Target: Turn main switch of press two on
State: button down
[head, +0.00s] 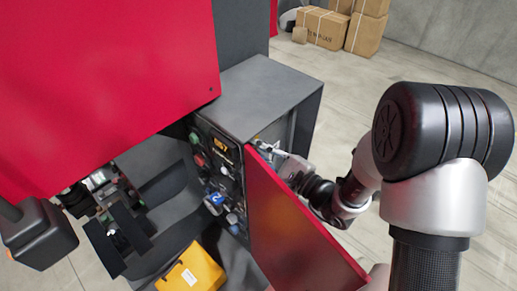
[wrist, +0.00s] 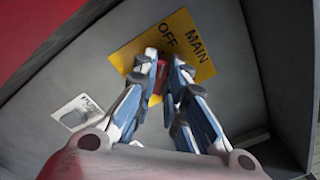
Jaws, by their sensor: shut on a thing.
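The main switch (wrist: 162,76) shows in the wrist view as a small red part on a yellow plate (wrist: 203,46) lettered MAIN and OFF. My gripper (wrist: 164,66) is shut on the red switch, with one finger on each side. The fingers hide most of the switch, so I cannot tell its exact angle. In the head view my gripper (head: 266,149) reaches in behind the open red door (head: 290,232) at the side of the grey cabinet (head: 262,88). The switch itself is hardly readable there.
A control panel (head: 222,172) with buttons, knobs and a lit display faces left of the door. A yellow box (head: 194,270) sits below it. A large red housing (head: 105,75) overhangs at left. Cardboard boxes (head: 325,30) stand behind; floor at right is clear.

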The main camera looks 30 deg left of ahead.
jog(key=shift+m, duration=0.5)
jog(key=shift+w+d+m+p, duration=0.1)
jog(key=shift+w+m+p, duration=0.1)
jog(key=shift+m, duration=4)
jog(key=shift+w+m+p, duration=0.15)
jog(key=shift+m+p, duration=0.05)
jog(key=shift+m, duration=4)
jog(key=c, duration=1.6)
grip_release()
jog(key=shift+c, duration=0.2)
jog(key=shift+d, duration=0.1)
